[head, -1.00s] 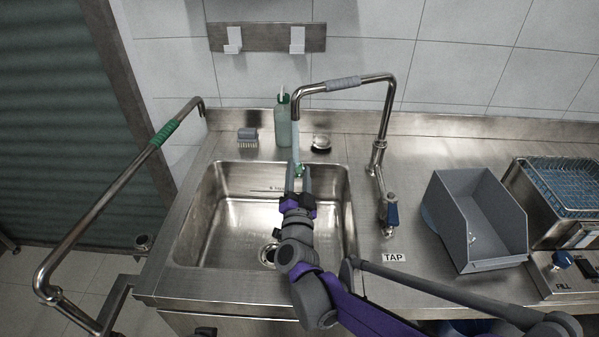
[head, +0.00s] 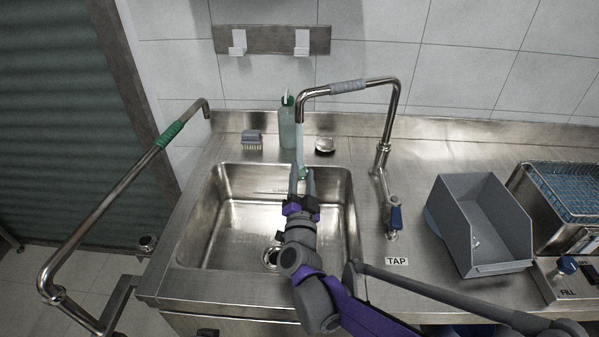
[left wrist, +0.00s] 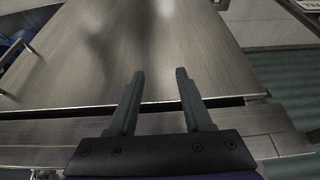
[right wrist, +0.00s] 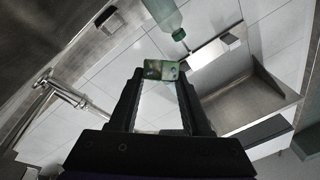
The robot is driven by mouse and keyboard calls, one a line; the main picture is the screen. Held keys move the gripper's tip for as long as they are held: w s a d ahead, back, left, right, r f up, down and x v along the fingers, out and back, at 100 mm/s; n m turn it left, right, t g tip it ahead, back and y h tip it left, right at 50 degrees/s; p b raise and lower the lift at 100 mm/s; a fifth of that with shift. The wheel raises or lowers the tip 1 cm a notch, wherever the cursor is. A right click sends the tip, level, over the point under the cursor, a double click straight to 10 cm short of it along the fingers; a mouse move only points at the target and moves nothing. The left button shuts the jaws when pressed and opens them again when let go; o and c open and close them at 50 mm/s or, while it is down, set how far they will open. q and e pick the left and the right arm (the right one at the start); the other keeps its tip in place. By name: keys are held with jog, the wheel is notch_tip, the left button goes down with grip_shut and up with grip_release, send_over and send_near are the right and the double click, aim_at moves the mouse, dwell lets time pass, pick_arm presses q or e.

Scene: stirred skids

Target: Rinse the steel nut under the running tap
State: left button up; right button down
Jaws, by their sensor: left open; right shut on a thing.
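My right gripper (head: 302,178) is over the sink basin, shut on the steel nut (right wrist: 161,70). In the right wrist view the nut looks grey with green patches, held between the fingertips. In the head view only a small greenish bit of it (head: 303,172) shows at the tips. The tap spout (head: 346,87) with a grey sleeve arches over the basin. A pale water stream (head: 299,145) falls from its end to the nut at the fingertips. The tap's blue lever (head: 396,217) is on the counter. My left gripper (left wrist: 157,103) is open and empty before a steel surface.
The steel sink (head: 222,240) has a drain in its floor. A green-sleeved pipe (head: 110,210) bends at the left. A soap bottle (head: 287,125), a brush (head: 251,139) and a round dish (head: 325,145) stand behind the basin. A grey bin (head: 470,215) and a wire basket (head: 570,190) are at right.

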jog(key=shift+s+a, duration=0.15)
jog(key=shift+s, duration=0.15)
jog(key=shift+w, duration=0.15)
jog(key=shift+w+d, duration=0.35)
jog(key=shift+w, duration=0.05)
dwell(0.5)
jog(key=s+d, duration=0.5)
jog(key=d, duration=0.2)
jog(key=shift+s+p, duration=0.35)
dwell(1.3)
jog(key=s+d+r+p, duration=0.2)
jog(key=d+r+p, duration=0.1)
jog(key=r+p, duration=0.1)
jog(key=shift+s+r, duration=0.25)
jog(key=shift+r, duration=0.25)
